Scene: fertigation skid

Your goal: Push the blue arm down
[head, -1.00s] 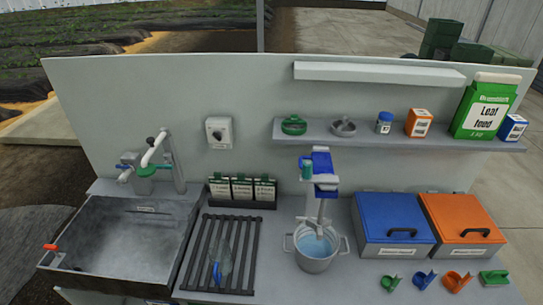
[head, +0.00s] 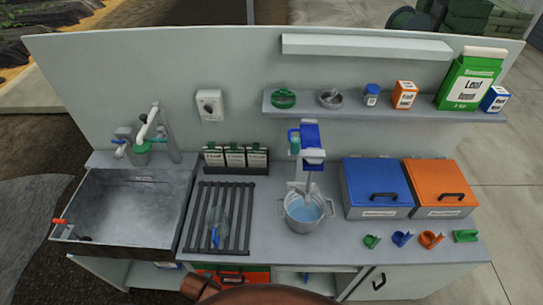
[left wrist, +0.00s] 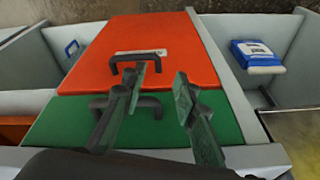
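A white and grey dosing device (head: 303,183) stands on the counter behind the metal pot (head: 304,213). A blue part (head: 310,134) at its top looks like the blue arm, with a smaller blue and green piece at its left side. I cannot tell its exact tilt. The pot holds light blue liquid. In the left wrist view my left gripper (left wrist: 162,80) is open and empty, its two fingers apart above the orange and green lids below the counter. It is away from the blue arm. My right gripper is not in view.
A sink (head: 125,208) and black rack (head: 217,218) lie left of the pot. A blue-lidded box (head: 364,192) and an orange-lidded box (head: 431,182) stand right. A shelf (head: 420,113) with containers hangs above. Lidded orange (left wrist: 185,48) and green (left wrist: 70,120) boxes show below.

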